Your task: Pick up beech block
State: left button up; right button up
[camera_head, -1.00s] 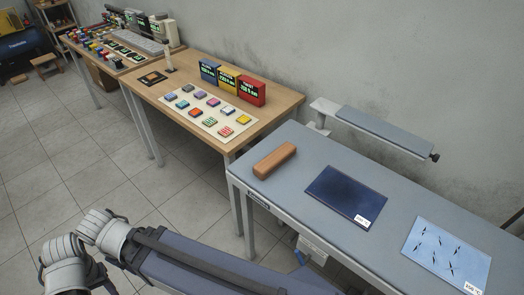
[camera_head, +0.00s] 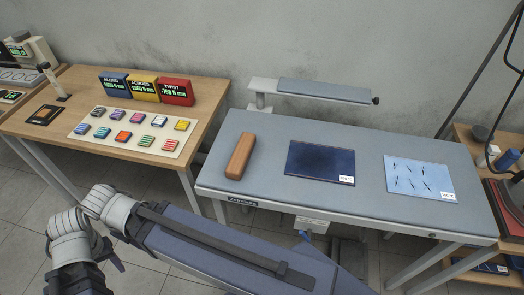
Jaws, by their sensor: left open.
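The beech block (camera_head: 241,156) is a long brown wooden bar with rounded edges. It lies on the left part of the grey bench top (camera_head: 265,195), its length running front to back, slightly tilted in the picture. Nothing touches it. My left arm crosses the bottom of the view, and my left gripper (camera_head: 85,222) is at the lower left, open and well clear of the block. Its fingertips are hard to make out. My right gripper is not in view.
A dark blue panel (camera_head: 320,159) and a light blue panel (camera_head: 418,178) lie right of the block. A raised grey shelf (camera_head: 325,91) stands behind. A wooden table (camera_head: 52,125) with coloured tiles and display boxes is at left. A rack (camera_head: 485,145) is at right.

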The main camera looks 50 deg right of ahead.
aim_at(235, 168)
jog(key=i+j+z, duration=0.2)
jog(key=z, duration=0.25)
jog(key=i+j+z, duration=0.15)
jog(key=j+z, duration=0.15)
jog(key=z, duration=0.15)
jog(key=i+j+z, duration=0.15)
jog(key=j+z, duration=0.55)
jog(key=z, duration=0.25)
jog(key=j+z, duration=0.3)
jog(key=j, duration=0.2)
